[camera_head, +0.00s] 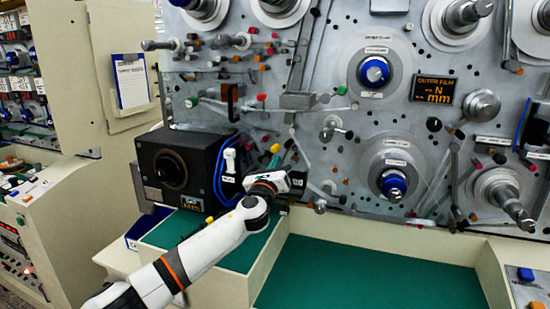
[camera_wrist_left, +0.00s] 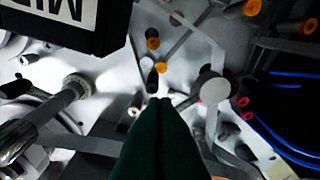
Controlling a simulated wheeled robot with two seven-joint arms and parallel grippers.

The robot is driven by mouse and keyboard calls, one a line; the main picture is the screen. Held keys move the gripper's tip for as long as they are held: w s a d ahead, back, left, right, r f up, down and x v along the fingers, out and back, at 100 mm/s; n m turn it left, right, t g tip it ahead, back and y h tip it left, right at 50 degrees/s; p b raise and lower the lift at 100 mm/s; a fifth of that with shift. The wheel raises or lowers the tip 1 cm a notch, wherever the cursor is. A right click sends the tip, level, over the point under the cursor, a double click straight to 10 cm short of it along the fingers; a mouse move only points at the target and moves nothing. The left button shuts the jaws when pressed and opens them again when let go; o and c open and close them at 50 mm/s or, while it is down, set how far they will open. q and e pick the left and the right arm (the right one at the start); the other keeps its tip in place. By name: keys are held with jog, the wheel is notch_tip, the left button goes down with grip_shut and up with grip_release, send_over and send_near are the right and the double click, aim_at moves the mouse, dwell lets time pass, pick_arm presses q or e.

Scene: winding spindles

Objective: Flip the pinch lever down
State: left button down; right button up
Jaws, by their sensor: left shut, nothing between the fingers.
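My left gripper (camera_head: 275,150) reaches up from the lower left to the machine panel, beside the black box. In the left wrist view its dark green fingers (camera_wrist_left: 159,102) are together and empty. The fingertips are close to a dark peg (camera_wrist_left: 153,78) with an orange end; I cannot tell whether they touch it. A grey lever with a round disc (camera_wrist_left: 212,88) is just right of the fingertips in that view. I cannot tell for certain which part is the pinch lever. My right gripper is not in view.
A black box (camera_head: 187,165) with a round opening stands left of the gripper. The grey panel (camera_head: 330,95) carries many spindles, rollers and pegs. A blue-capped spindle (camera_head: 393,184) is to the right. The green tray floor (camera_head: 370,280) below is clear.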

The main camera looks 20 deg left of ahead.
pick_arm(q)
jog(key=shift+w+r, duration=0.1)
jog(key=shift+w, duration=0.05)
jog(key=shift+a+r+n+y+p, duration=0.15)
jog(key=shift+r+n+y+p, duration=0.25)
jog(key=shift+n, duration=0.7)
jog(key=shift+a+r+n+g+y+p, duration=0.35)
jog(key=shift+a+n+p, duration=0.25)
jog(key=shift+n, duration=1.2)
jog(key=shift+a+r+n+g+y+p, duration=0.25)
jog(key=shift+a+n+g+y+p, duration=0.3)
jog(key=shift+n, duration=1.25)
jog(key=shift+a+r+n+g+y+p, duration=0.25)
jog(key=shift+a+n+p, duration=0.3)
jog(key=shift+n, duration=1.25)
jog(key=shift+d, duration=0.1)
jog(key=shift+f, duration=0.1)
